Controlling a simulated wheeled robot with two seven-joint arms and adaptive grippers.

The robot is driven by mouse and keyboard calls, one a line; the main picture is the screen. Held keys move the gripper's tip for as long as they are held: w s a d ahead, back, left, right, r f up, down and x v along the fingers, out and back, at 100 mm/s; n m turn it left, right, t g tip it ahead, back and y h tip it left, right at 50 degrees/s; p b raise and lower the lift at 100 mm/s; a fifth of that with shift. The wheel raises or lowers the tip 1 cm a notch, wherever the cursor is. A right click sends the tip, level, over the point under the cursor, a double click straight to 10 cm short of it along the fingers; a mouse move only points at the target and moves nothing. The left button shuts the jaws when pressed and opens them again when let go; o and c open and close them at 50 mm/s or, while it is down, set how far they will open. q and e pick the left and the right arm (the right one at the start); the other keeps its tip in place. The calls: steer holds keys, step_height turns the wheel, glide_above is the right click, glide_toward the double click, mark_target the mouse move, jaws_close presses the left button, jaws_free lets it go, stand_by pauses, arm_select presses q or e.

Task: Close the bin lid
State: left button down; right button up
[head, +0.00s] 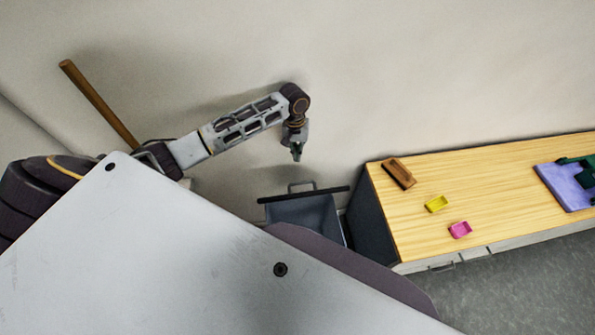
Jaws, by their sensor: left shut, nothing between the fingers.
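The bin (308,213) is a blue-grey container on the floor beside the table, its lower part hidden behind my own body. Along its far edge runs a dark, thin bar with a grey handle (302,186), which looks like the lid (330,190) seen nearly edge-on, raised at the back. The blue-grey inside of the bin seems to show. My left gripper (297,155) points down, shut and empty, above and behind the bin's far edge, apart from it. My right gripper is not in view.
A wooden pole (98,103) is at the left. A pale wall lies behind.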

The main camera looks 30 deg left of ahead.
arm_select(q)
steer(key=n, duration=0.1)
steer(key=s+n, duration=0.1)
steer(key=n, duration=0.1)
steer(key=shift+g, duration=0.3)
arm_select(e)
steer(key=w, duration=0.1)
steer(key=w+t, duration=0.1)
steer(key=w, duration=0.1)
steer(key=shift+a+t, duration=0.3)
arm_select(q)
steer(key=shift+n, duration=0.3)
step_height(320, 180, down, 10)
steer(key=s+d, duration=0.1)
steer(key=shift+p, duration=0.3)
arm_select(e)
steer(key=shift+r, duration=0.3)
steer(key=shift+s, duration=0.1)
